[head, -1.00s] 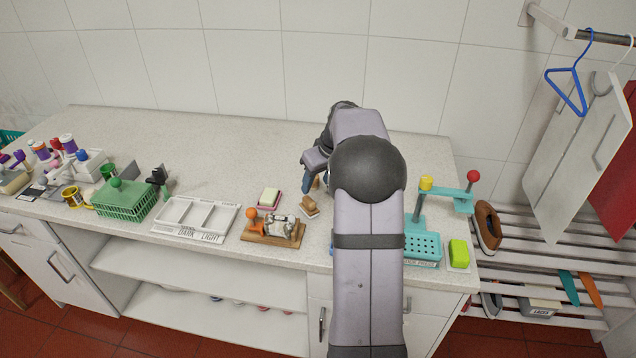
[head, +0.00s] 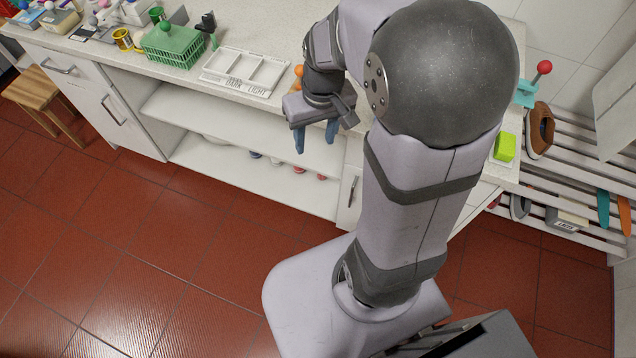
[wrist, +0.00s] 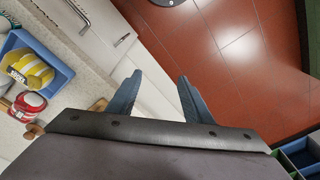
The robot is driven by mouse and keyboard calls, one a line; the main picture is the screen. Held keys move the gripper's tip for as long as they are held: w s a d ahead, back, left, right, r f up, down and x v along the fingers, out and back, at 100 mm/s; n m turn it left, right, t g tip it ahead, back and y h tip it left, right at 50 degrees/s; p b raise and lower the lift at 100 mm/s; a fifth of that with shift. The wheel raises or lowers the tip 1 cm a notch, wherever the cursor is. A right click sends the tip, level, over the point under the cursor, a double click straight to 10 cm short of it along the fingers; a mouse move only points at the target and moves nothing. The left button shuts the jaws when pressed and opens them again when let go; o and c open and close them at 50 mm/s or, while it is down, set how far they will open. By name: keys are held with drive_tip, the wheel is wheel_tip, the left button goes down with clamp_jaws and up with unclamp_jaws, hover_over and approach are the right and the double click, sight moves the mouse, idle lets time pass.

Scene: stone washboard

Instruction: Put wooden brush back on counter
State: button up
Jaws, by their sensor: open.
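My gripper (head: 315,135) is open and empty in the head view, its blue fingers pointing down in front of the counter (head: 257,28) edge, over the open shelf and floor. In the wrist view my gripper (wrist: 159,77) shows nothing between its fingers, with white cupboard fronts and red floor beyond. I cannot make out the wooden brush for certain in the head view, where my arm covers part of the counter. A brown wooden piece (wrist: 97,104) shows behind the left finger in the wrist view; I cannot tell whether it is the brush.
A white divided tray (head: 245,72) and a green basket (head: 172,46) stand on the counter. A lime block (head: 505,148) is at its right end. A wooden stool (head: 43,95) stands at far left. A slatted rack (head: 575,160) holds shoes at right. Red floor lies clear in front.

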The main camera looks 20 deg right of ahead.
drive_tip(key=s+a+f, duration=0.1)
drive_tip(key=s+a, duration=0.1)
drive_tip(key=s, duration=0.3)
drive_tip(key=s+a+f+g, duration=0.1)
drive_tip(key=s, duration=0.4)
drive_tip(key=shift+a+f, duration=0.3)
drive_tip(key=shift+a, duration=0.05)
